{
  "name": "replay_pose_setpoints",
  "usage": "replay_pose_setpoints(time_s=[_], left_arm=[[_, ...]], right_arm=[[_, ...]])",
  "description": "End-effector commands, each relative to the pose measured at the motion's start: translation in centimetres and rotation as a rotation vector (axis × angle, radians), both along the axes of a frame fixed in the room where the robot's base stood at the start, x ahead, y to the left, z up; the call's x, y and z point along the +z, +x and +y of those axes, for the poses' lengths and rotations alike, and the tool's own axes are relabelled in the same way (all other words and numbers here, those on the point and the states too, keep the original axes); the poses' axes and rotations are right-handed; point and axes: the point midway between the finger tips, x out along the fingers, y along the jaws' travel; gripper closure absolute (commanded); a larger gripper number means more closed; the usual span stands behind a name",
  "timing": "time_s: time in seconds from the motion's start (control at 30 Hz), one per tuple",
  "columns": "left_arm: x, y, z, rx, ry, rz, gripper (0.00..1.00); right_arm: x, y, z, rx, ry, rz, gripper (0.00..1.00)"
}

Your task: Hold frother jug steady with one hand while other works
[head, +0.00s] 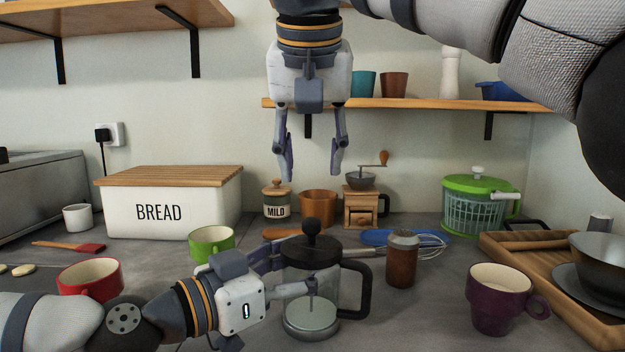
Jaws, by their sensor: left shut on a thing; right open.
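The frother jug (308,290) is a clear glass jug with a dark lid, a round plunger knob on top, a dark handle on its right and a metal base. It stands upright on the counter (420,325) in the front middle. My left gripper (296,268) comes in from the left and is shut on the jug's body, one finger at the front and one behind. My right gripper (311,170) hangs from above with its fingers pointing down. It is open and empty, above and behind the jug's knob.
A brown shaker (402,265) and a purple mug (497,300) stand right of the jug. A whisk (425,243) lies behind. Red (90,278) and green (212,242) mugs stand left. A wooden tray (535,265) is at right. A shelf (400,104) runs behind my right gripper.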

Motion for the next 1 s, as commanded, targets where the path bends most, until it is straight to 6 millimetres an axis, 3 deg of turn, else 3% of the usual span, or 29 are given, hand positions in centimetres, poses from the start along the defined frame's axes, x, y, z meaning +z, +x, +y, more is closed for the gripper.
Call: replay_pose_setpoints(time_s=[0.53, 0.7, 1.0], left_arm=[[-0.1, 0.0, 0.0, 0.0, 0.002, 0.001, 0.81], [-0.1, 0.0, 0.0, 0.0, 0.002, 0.001, 0.81], [-0.1, 0.0, 0.0, 0.0, 0.002, 0.001, 0.81]], right_arm=[[-8.0, -0.1, -0.1, -0.003, 0.001, 0.004, 0.58], [-9.1, -0.1, 0.0, -0.004, 0.003, 0.003, 0.58], [-9.2, -0.1, 0.0, -0.004, 0.003, 0.003, 0.61]])
